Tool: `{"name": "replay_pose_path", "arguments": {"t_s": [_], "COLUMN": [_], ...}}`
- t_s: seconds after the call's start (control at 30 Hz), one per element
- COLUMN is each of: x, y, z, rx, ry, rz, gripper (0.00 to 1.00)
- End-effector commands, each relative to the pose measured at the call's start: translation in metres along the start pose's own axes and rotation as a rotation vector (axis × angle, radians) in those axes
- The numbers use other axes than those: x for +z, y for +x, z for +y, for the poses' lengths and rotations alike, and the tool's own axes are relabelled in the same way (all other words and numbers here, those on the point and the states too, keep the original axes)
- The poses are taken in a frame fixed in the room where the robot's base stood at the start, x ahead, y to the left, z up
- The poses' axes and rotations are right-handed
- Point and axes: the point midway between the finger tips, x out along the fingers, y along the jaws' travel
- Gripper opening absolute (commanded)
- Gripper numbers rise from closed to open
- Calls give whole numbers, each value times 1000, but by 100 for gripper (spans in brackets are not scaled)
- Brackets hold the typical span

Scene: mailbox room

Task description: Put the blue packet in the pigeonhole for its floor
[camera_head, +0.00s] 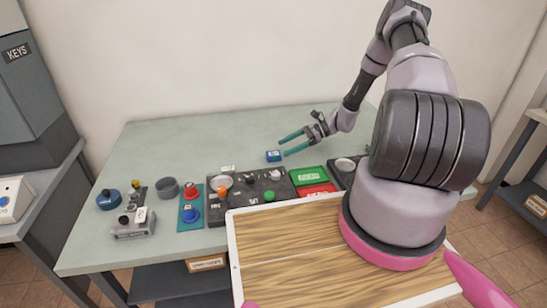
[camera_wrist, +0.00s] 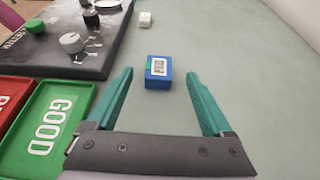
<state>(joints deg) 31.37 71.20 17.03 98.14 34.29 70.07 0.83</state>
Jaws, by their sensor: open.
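The blue packet (camera_head: 273,156) is a small blue block with a white label on the pale green table. It also shows in the wrist view (camera_wrist: 158,72), upright on the bare table top. My gripper (camera_head: 289,143) has two teal fingers, spread open and empty. In the wrist view my gripper (camera_wrist: 164,85) points towards the packet, which sits between and just beyond the fingertips. The writing on the packet's label is too small to read. No pigeonholes can be made out in either view.
A green GOOD tray (camera_head: 308,176) and a red tray (camera_head: 316,189) lie near the packet. A dark panel with knobs (camera_head: 282,185) is left of them. A small white block (camera_wrist: 145,19) lies beyond the packet. The table's back area (camera_head: 200,135) is clear.

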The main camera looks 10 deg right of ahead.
Motion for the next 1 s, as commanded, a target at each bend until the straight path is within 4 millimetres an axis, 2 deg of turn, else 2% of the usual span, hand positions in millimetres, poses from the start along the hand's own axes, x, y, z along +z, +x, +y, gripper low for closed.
{"name": "replay_pose_path", "arguments": {"t_s": [0.1, 0.37, 0.7, 0.93, 1.0], "x": [0, 1, 4, 4, 4], "y": [19, 36, 80, 82, 82], "z": [1, 1, 1, 1, 1], "rx": [2, 1, 1, 0, 0], "ry": [0, -1, 0, -1, -1], "rz": [-1, 1, 1, 2, 2], "gripper": [85, 85, 85, 85, 58]}}
